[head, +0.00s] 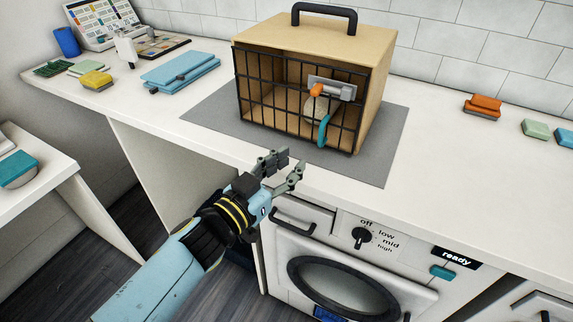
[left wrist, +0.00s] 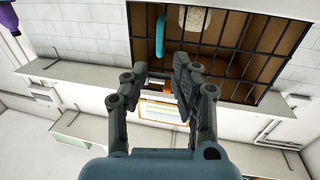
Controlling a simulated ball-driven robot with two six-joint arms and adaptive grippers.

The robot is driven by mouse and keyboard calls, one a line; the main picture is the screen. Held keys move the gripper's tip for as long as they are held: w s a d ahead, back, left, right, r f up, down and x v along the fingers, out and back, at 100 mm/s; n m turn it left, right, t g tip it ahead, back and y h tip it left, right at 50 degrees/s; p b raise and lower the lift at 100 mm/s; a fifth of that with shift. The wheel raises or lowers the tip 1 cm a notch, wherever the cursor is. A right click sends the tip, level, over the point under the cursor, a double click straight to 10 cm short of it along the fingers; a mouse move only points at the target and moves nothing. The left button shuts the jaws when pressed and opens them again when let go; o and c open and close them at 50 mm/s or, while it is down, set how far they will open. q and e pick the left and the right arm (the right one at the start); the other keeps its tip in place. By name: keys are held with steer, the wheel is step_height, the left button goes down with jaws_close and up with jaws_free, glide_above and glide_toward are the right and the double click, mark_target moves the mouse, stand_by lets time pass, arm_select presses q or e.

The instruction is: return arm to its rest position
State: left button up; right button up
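My left arm comes in from the lower left in the head view. Its gripper (head: 292,163) is in front of the counter's front edge, below and apart from the wooden carrier. In the left wrist view the two fingers of the gripper (left wrist: 160,72) stand apart with nothing between them, so it is open and empty. The barred carrier door (left wrist: 240,40) lies beyond the fingertips, and a teal handle (left wrist: 160,36) shows near them. My right arm and gripper are not in view.
The wooden carrier (head: 330,38) stands on a grey mat (head: 375,170). A blue folded item (head: 180,73) and a yellow block (head: 96,80) are left on the counter. A washer-like machine (head: 350,270) is below. The counter right of the mat is mostly clear.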

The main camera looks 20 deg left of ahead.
arm_select(q)
steer(key=shift+s, duration=0.1)
stand_by(0.4)
steer(key=s+a+f+n+g+y+b, duration=0.15)
steer(key=s+a+f+b, duration=0.4)
steer(key=f, duration=0.75)
steer(key=s+a+f+n+g+y+b, duration=0.1)
steer(key=s+a+f+g+y+b, duration=0.15)
steer(key=s+f, duration=0.75)
steer(key=s+a+f+n+g+y+b, duration=0.25)
steer(key=s+a+f, duration=0.2)
steer(key=f, duration=1.05)
steer(key=s+a+f+g+b, duration=0.1)
steer(key=s+a+f+g, duration=0.1)
steer(key=s, duration=0.7)
steer(key=s+a+f+g+b, duration=0.1)
steer(key=s+f+g, duration=0.3)
steer(key=s+f, duration=0.3)
steer(key=s+a+f+m+g+y, duration=0.1)
steer(key=s+a+f+g, duration=0.1)
steer(key=s, duration=0.9)
step_height(320, 180, down, 2)
steer(key=shift+a+f+g+b, duration=0.25)
steer(key=shift+a+g+b, duration=0.15)
steer(key=shift+g, duration=0.25)
